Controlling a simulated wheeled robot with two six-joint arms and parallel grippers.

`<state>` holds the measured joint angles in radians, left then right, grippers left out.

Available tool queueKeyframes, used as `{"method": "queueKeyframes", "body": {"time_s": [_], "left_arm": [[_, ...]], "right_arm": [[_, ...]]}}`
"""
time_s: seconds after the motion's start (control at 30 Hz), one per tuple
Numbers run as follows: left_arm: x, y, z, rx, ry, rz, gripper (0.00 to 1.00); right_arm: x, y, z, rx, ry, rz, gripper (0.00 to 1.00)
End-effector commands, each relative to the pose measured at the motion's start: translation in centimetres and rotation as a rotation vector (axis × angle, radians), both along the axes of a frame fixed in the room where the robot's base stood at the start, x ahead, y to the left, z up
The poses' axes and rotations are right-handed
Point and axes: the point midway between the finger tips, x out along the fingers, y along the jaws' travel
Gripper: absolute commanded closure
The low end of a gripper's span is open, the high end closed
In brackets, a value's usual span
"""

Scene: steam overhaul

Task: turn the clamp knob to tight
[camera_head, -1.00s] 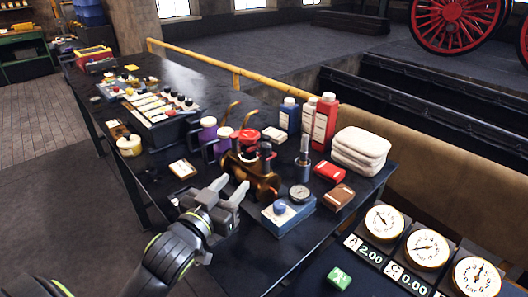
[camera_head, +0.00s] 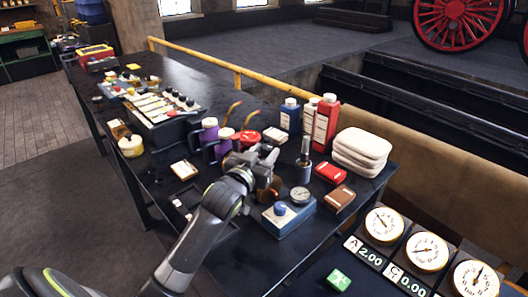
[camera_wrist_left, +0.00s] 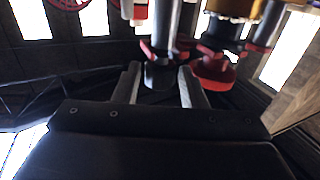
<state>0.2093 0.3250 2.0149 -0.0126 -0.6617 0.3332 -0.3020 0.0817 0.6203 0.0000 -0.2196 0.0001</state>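The copper-brown valve fitting with a red handwheel (camera_head: 249,136) stands on the black bench. My left gripper (camera_head: 264,166) is over its near side and hides most of its body in the head view. In the left wrist view the two fingers of my left gripper (camera_wrist_left: 161,82) stand apart. A dark knob-like piece (camera_wrist_left: 161,74) under a grey post with a red collar shows between or just beyond the fingertips; I cannot tell whether they touch it. Which part is the clamp knob is not clear. My right gripper is not in view.
A blue box (camera_head: 288,216) with a knob and a gauge (camera_head: 300,195) sits close to the right of my arm. A grey post-like tool (camera_head: 303,164), red bottle (camera_head: 325,122) and folded towels (camera_head: 361,150) stand beyond.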

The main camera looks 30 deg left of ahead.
Motion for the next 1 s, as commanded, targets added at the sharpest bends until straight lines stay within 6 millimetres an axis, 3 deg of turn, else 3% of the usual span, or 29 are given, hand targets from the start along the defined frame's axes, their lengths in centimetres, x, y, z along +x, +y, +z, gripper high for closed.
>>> {"method": "queueKeyframes", "body": {"time_s": [0.27, 0.53, 1.0], "left_arm": [[0.15, -0.02, 0.02, 0.000, -0.001, 0.000, 0.62], [0.13, -0.02, 0.02, 0.000, -0.001, 0.000, 0.94], [0.14, 0.24, 0.02, 0.003, -0.001, -0.081, 0.94]], "right_arm": [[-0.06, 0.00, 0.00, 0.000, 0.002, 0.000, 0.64], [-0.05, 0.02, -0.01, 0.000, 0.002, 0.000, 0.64], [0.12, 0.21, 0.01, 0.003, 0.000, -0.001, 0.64]]}}
